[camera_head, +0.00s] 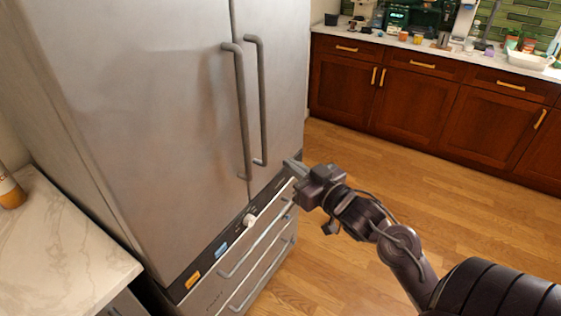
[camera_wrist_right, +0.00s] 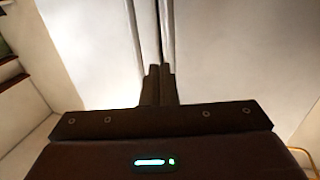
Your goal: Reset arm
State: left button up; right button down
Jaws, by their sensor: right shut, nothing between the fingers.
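My right gripper (camera_head: 293,166) reaches in from the lower right in the head view, with its fingertips close to the lower front of the steel refrigerator (camera_head: 165,120). Whether it touches the steel cannot be told. In the right wrist view the two fingers (camera_wrist_right: 158,84) are together with nothing between them, pointing at pale panels with a dark vertical gap. My right arm (camera_head: 405,255) is stretched out over the wooden floor. My left gripper is not in view.
The refrigerator has two long vertical handles (camera_head: 241,110) and drawers with bar handles (camera_head: 258,240) below. A marble counter (camera_head: 60,245) stands at left. Wooden cabinets (camera_head: 415,105) with a cluttered worktop line the back. The wooden floor (camera_head: 450,200) between is clear.

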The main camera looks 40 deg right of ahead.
notch_tip(320, 180, down, 22)
jog(key=d+m+g+h, duration=0.2)
jog(key=d+g, duration=0.1)
jog(key=g, duration=0.1)
jog(key=s+a+f+g, duration=0.2)
jog(key=s+f, duration=0.1)
jog(key=f, duration=0.6)
jog(key=s+a+f+g, duration=0.2)
jog(key=s+f, duration=0.1)
jog(key=f, duration=0.6)
jog(key=s+a+f+g, duration=0.45)
jog(key=s+f, duration=0.75)
jog(key=f, duration=0.3)
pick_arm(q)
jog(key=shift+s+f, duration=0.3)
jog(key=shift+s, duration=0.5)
pick_arm(e)
jog(key=s+a+f+n+g, duration=0.1)
jog(key=s+a+f+g, duration=0.1)
jog(key=s+f, duration=0.3)
jog(key=s+a+f+n+g, duration=0.2)
jog(key=s+f, duration=0.3)
jog(key=s, duration=0.9)
jog(key=shift+s+a+f, duration=0.25)
jog(key=shift+a, duration=0.4)
jog(key=shift+g, duration=0.25)
